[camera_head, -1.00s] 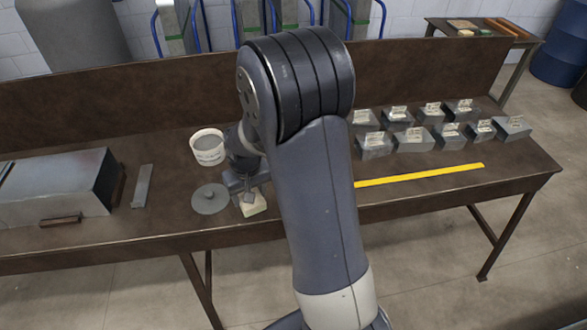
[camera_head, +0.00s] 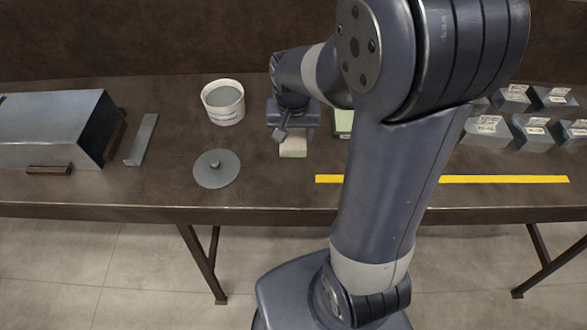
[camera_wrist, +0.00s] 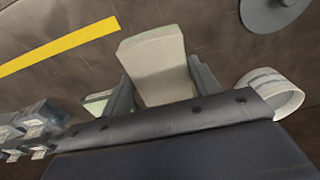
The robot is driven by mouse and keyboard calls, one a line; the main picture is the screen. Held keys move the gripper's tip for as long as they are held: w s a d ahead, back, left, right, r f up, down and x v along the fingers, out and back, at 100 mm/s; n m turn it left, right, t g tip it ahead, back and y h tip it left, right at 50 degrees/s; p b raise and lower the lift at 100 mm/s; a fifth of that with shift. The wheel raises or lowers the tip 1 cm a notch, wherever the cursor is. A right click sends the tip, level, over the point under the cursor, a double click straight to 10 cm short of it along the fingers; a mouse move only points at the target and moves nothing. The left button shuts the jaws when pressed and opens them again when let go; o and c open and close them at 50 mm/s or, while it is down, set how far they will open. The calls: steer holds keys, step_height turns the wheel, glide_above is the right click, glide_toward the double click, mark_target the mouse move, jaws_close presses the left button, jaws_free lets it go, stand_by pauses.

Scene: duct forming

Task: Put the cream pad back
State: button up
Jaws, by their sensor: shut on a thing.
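The cream pad (camera_head: 293,148) is held in my gripper (camera_head: 291,134), over the bench between the round grey lid and the arm. In the wrist view the pad (camera_wrist: 158,65) sticks out from between the two fingers, pale and block-shaped. My gripper is shut on it. Whether the pad touches the bench I cannot tell. A pale green-edged piece (camera_head: 343,122) lies just right of the gripper, partly hidden by my arm; it also shows beside a finger in the wrist view (camera_wrist: 97,103).
A white tub (camera_head: 223,110) with grey contents and a grey lid (camera_head: 216,168) stand left of the gripper. A yellow strip (camera_head: 500,179) lies along the front. Labelled metal blocks (camera_head: 487,131) sit at right. A metal duct (camera_head: 50,130) and a metal bar (camera_head: 142,140) are at left.

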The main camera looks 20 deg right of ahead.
step_height(320, 180, down, 10)
steer(key=shift+r, duration=0.15)
stand_by(0.3)
steer(key=o, duration=0.9)
steer(key=shift+o, duration=0.2)
steer(key=r, duration=0.4)
steer(key=s+r, duration=0.1)
steer(key=r, duration=0.7)
steer(key=shift+s+a, duration=0.2)
steer(key=shift+a, duration=0.05)
